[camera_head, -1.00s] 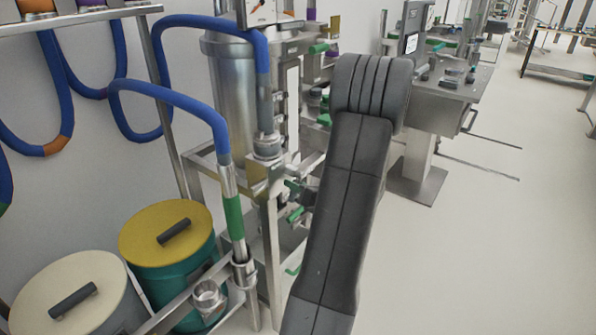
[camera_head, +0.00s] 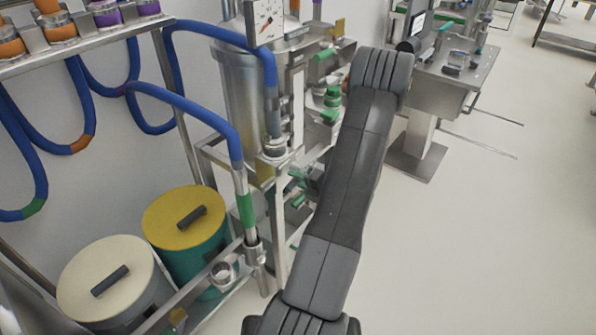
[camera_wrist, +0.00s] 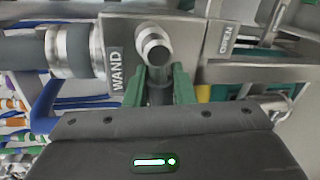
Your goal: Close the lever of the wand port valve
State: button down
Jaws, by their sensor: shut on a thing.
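In the wrist view, my gripper (camera_wrist: 158,92) has its two green fingers on either side of a dark, rounded lever (camera_wrist: 158,78). The fingers are shut on it. A round metal end (camera_wrist: 153,45) shows just above the fingers, in front of a steel plate. The plate carries a WAND label (camera_wrist: 116,70) on the left and an OPEN label (camera_wrist: 226,38) on the right. How far the lever is turned cannot be told. In the head view my arm hides the gripper and the gripped lever.
In the head view a steel tank (camera_head: 240,85) with blue hoses (camera_head: 185,105) stands left of my arm. Yellow-lidded (camera_head: 186,217) and cream-lidded (camera_head: 108,278) bins stand at the lower left. A steel bench (camera_head: 455,75) stands behind. The floor (camera_head: 500,235) at right is free.

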jog(key=shift+r+m+g+p, duration=0.3)
jog(key=shift+r+m+p, duration=0.05)
jog(key=shift+m+p, duration=0.5)
jog(key=c, duration=1.3)
grip_release()
jog(key=b+v, duration=0.1)
jog(key=v, duration=0.6)
jog(key=b+v, duration=0.1)
jog(key=v, duration=0.5)
jog(key=shift+s+d+f, duration=0.15)
jog(key=shift+s+d, duration=0.05)
jog(key=shift+d, duration=0.2)
jog(key=shift+w+a, duration=0.1)
